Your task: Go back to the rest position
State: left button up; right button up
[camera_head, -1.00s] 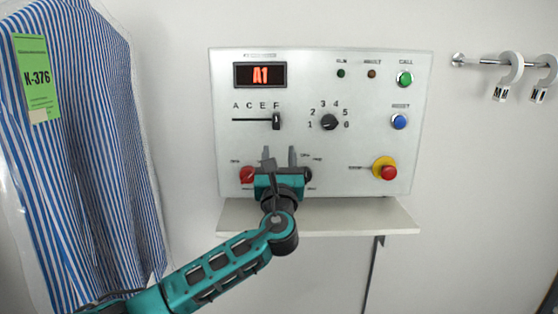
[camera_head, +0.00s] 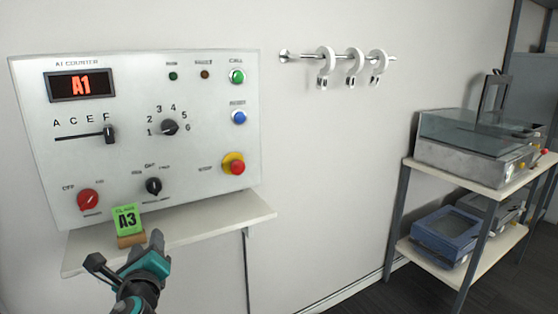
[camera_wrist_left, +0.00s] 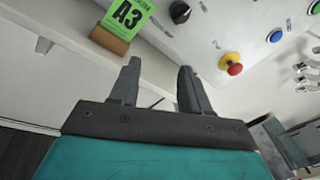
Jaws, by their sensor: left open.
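My left gripper (camera_head: 127,257) is in the lower left of the head view, in front of the small shelf (camera_head: 225,220) under the control panel. Its two dark fingers stand apart with nothing between them; they also show in the left wrist view (camera_wrist_left: 160,85). A green card marked A3 (camera_head: 127,219) stands in a wooden block on the shelf, just beyond the fingers and apart from them. My right gripper is in neither view.
A wall rail (camera_head: 335,57) with white hooks is right of the panel.

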pick_arm(q)
jog(key=s+d+f+n+g+h, duration=0.1)
jog(key=s+d+f+n+h, duration=0.15)
jog(key=f, duration=0.35)
jog(key=s+d+f+n+g+h, duration=0.1)
jog(key=s+d+f+n+g, duration=0.1)
jog(key=s+f+n, duration=0.3)
jog(key=s+d+f+n+g+h, duration=0.1)
jog(key=s+d+f+n+h, duration=0.1)
jog(key=s+f+n, duration=0.4)
jog(key=s+d+f+n+g+h, duration=0.2)
jog(key=s+d+f+n, duration=0.2)
jog(key=s+f+n, duration=0.3)
jog(key=s+n, duration=0.2)
jog(key=s, duration=0.3)
jog(key=shift+s+d+f, duration=0.2)
jog(key=shift+s+d, duration=0.15)
jog(key=shift+s, duration=0.05)
jog(key=shift+n, duration=0.25)
dwell(1.0)
